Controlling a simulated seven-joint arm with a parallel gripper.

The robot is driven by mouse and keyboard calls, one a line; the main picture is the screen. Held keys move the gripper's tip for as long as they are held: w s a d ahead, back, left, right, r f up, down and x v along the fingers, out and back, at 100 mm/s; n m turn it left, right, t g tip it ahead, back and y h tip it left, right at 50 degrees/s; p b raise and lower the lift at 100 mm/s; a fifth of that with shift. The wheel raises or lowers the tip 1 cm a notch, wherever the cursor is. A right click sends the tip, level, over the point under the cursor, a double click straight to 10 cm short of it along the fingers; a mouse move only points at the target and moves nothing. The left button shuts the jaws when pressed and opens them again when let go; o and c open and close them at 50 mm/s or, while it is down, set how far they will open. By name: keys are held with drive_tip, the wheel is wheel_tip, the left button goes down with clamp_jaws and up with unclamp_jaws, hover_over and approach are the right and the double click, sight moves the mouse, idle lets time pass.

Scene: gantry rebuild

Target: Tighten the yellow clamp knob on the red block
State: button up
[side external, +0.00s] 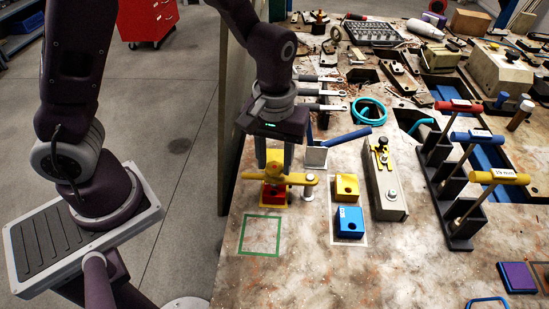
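The red block (272,193) sits near the left edge of the bench, under a yellow clamp arm (299,180). The yellow clamp knob (274,170) is on top of the clamp, above the block. My gripper (275,165) points down over the knob, with one finger at its left and one at its right. The fingers are apart, with the knob's top between them. I cannot tell whether they touch it. The block is partly hidden by the clamp.
A green square outline (260,254) is empty in front of the clamp. A yellow block (346,186) and a blue block (349,222) stand to the right. A grey fixture (385,188) with a yellow piece lies beyond. A black rack (455,229) holds coloured-handled tools. The front of the bench is mostly clear.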

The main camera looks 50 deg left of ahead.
sight(274, 167)
clamp_jaws()
drive_tip(key=m, duration=0.3)
drive_tip(key=shift+a+m, duration=0.1)
drive_tip(key=shift+m, duration=0.2)
drive_tip(key=o, duration=0.5)
unclamp_jaws()
drive_tip(key=shift+o, duration=0.2)
wheel_tip(274, 167, up, 7)
drive_tip(key=shift+r, duration=0.1)
drive_tip(key=shift+r, duration=0.1)
drive_tip(key=s+a+r+m+t, duration=0.1)
drive_tip(key=s+a+r+t, duration=0.1)
drive_tip(key=s+r, duration=0.3)
drive_tip(key=s+a+r+m+t, duration=0.2)
drive_tip(key=s+r, duration=0.4)
drive_tip(key=s, duration=0.4)
drive_tip(key=shift+a+t, duration=0.8)
drive_tip(key=shift+a, duration=0.35)
